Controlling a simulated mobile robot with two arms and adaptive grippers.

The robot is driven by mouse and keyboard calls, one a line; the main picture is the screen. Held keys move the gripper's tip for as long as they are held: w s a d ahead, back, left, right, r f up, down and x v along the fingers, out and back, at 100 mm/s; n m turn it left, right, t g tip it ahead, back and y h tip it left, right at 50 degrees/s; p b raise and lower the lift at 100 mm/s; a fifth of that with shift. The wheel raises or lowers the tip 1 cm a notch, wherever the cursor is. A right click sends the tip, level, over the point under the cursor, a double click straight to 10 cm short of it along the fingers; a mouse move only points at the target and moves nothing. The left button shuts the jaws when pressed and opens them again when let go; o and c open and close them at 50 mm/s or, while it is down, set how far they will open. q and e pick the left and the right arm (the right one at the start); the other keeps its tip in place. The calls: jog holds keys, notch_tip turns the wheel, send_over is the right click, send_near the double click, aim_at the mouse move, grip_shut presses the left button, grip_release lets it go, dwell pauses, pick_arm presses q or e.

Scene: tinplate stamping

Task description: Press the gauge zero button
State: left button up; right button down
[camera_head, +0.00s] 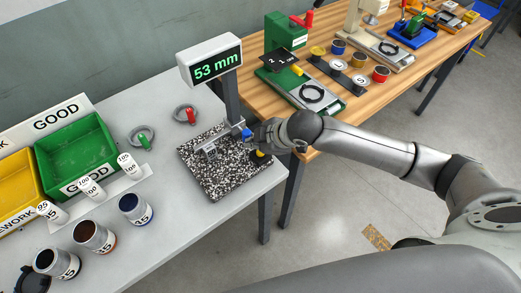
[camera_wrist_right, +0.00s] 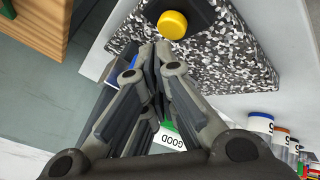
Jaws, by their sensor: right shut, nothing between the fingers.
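The gauge has a speckled stone base (camera_head: 215,180), a grey post and a display (camera_head: 212,62) reading 53 mm in green. Its yellow button (camera_head: 260,153) sits on a black block at the base's right side, partly hidden under my right gripper (camera_head: 257,137). In the right wrist view the round yellow button (camera_wrist_right: 172,25) is fully visible, just beyond and slightly right of the fingertips (camera_wrist_right: 152,52). The right fingers are shut and empty. A gap to the button shows in that view; its height is hard to judge. My left gripper is not in view.
A wooden bench (camera_head: 345,110) with a green press stands behind, at right.

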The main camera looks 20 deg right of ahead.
aim_at(257, 152)
jog(key=shift+f, duration=0.35)
jog(key=shift+f, duration=0.55)
dwell(0.6)
dwell(0.3)
jog(key=shift+r+p, duration=0.95)
jog(key=shift+p, duration=0.2)
notch_tip(257, 152, up, 5)
jog(key=p, duration=0.5)
jog(key=shift+r+p, duration=0.1)
jog(key=shift+p, duration=0.25)
